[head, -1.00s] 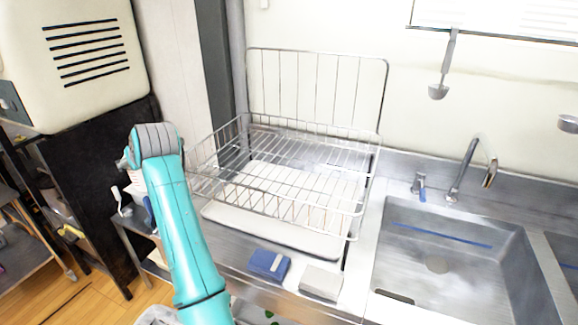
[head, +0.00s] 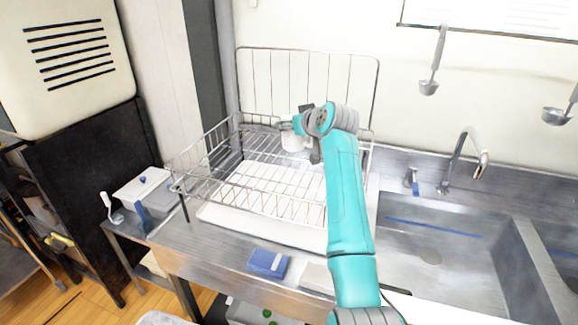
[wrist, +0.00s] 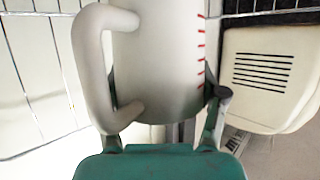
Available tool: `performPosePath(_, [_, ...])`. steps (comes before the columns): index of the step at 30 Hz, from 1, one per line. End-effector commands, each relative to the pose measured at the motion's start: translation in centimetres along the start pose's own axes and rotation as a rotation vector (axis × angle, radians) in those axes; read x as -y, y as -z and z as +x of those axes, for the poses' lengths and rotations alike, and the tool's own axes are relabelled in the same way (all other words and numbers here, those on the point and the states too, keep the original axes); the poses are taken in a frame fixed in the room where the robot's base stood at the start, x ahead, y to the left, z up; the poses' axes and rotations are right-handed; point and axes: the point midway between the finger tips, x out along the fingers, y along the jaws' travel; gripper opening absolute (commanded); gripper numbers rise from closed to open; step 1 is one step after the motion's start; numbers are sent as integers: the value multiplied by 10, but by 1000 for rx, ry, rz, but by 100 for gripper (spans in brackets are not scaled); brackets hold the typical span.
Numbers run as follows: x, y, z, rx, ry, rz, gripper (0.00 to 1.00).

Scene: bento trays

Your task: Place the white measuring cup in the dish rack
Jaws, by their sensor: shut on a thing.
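The white measuring cup (wrist: 160,60) fills the middle of the wrist view, with its handle to the left and red measure marks on its right side. My gripper (wrist: 165,115) is shut on the cup, one finger on each side of its body. In the head view the cup (head: 293,140) is small and partly hidden by my gripper (head: 301,127). It shows over the back part of the wire dish rack (head: 222,190). I cannot tell whether the cup touches the rack.
A blue sponge (head: 268,263) and a pale block (head: 316,278), partly behind my arm, lie at the counter's front. The sink (head: 440,240) and faucet (head: 463,160) are at right. Ladles (head: 433,70) hang on the wall. The rack's front floor looks empty.

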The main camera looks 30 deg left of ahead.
Motion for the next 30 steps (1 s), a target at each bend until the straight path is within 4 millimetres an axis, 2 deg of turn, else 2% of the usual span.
performPosePath(9, [-1,-39,16,1,0,1,20])
performPosePath(16, [-1,-58,24,2,0,2,20])
performPosePath(22, [-1,-86,35,2,1,2,20])
performPosePath(30, [-1,-91,38,-1,-1,0,20])
